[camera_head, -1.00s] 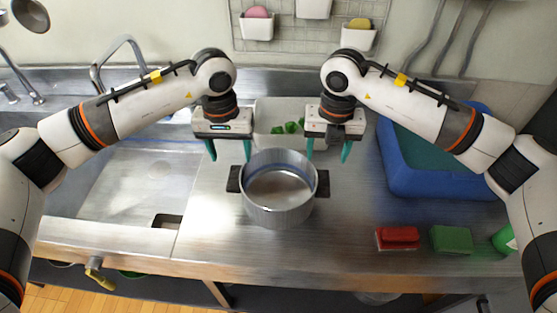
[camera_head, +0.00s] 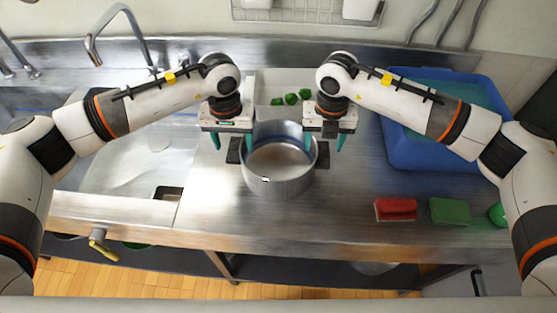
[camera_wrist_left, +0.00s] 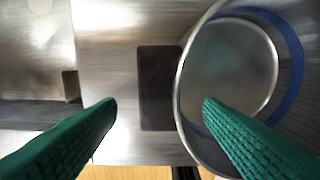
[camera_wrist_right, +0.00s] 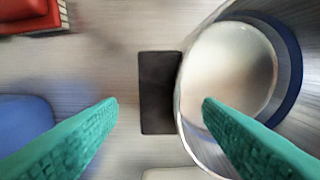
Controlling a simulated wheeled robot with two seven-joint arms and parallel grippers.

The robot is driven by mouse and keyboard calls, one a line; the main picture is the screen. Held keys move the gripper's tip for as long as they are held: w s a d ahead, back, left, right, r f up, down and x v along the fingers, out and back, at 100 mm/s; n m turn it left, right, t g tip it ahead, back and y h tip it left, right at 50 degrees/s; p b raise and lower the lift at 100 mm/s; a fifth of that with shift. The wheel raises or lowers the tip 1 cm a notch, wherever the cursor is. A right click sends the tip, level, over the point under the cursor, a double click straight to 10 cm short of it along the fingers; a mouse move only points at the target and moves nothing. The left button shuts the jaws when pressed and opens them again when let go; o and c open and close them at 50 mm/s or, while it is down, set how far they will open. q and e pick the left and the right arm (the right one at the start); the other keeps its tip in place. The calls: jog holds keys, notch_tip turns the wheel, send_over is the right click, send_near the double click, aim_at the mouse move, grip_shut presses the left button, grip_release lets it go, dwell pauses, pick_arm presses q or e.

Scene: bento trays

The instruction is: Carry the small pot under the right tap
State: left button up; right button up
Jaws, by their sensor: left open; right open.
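A steel pot (camera_head: 279,180) with two dark side handles stands upright on the steel counter, right of the sink. My left gripper (camera_head: 231,145) is open above the pot's left handle (camera_wrist_left: 158,88). In the left wrist view one finger is on the outer side and the other over the pot's inside. My right gripper (camera_head: 323,146) is open above the right handle (camera_wrist_right: 159,92), placed the same way. Neither gripper holds anything. A curved tap (camera_head: 121,14) rises behind the sink; another tap's base (camera_head: 12,68) shows at the far left.
The sink (camera_head: 130,165) lies left of the pot. Behind the pot is a white tray (camera_head: 265,82) with green pieces (camera_head: 291,98). A blue bin (camera_head: 420,152) stands at right. A red block (camera_head: 396,209) and a green block (camera_head: 450,211) lie on the front right.

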aim_at(235, 151)
pick_arm(q)
jog(key=shift+f, duration=2.25)
pick_arm(e)
jog(key=shift+f, duration=2.25)
pick_arm(q)
jog(key=c, duration=1.2)
pick_arm(e)
jog(key=c, duration=1.1)
pick_arm(q)
jog(key=shift+o, duration=0.2)
jog(key=shift+r, duration=0.1)
pick_arm(e)
jog(key=shift+r, duration=0.1)
jog(key=shift+c, duration=0.2)
